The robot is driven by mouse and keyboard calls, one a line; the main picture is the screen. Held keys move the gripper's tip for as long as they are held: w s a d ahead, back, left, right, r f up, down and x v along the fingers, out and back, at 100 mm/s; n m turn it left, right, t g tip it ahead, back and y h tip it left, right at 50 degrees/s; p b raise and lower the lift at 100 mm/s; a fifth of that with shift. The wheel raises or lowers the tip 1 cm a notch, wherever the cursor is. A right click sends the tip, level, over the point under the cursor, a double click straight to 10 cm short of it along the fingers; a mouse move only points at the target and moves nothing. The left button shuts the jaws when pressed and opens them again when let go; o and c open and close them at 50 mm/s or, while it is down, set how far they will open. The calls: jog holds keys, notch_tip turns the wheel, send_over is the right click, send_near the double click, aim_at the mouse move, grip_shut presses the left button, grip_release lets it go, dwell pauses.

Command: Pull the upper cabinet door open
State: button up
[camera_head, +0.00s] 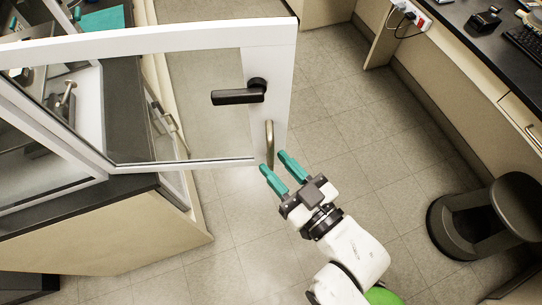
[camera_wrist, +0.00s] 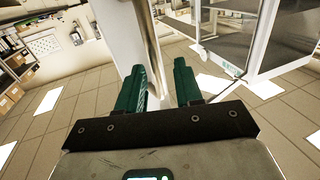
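The upper cabinet door (camera_head: 272,55) is a white-framed glass door. In the head view it stands swung out from the cabinet on the left, over the floor. It carries a black lever (camera_head: 239,96) and, below that, a vertical metal pull handle (camera_head: 269,140). My gripper (camera_head: 273,161) is open, its two teal fingers at the lower end of the pull handle. In the wrist view the handle (camera_wrist: 152,45) rises just beyond the space between the open fingertips (camera_wrist: 159,66), beside the white door frame (camera_wrist: 115,35). I cannot tell whether they touch.
The cabinet's dark bench top (camera_head: 125,185) and beige base (camera_head: 110,235) stand at left. A dark stool (camera_head: 480,215) stands at right, below a black-topped desk (camera_head: 470,45). The tiled floor between is clear.

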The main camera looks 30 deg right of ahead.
jog(key=s, duration=0.7)
jog(key=shift+s+d, duration=0.2)
jog(key=shift+s, duration=0.2)
jog(key=w+d+f+g, duration=0.2)
jog(key=d+f+g, duration=0.15)
jog(key=f, duration=0.25)
jog(key=w+d+f+g, duration=0.1)
jog(key=d+f+g, duration=0.1)
jog(key=f+g, duration=0.35)
jog(key=s+d+f+m+g+h+b, duration=0.1)
jog(key=s+d+f+g, duration=0.5)
jog(key=g, duration=0.2)
jog(key=shift+m, duration=0.3)
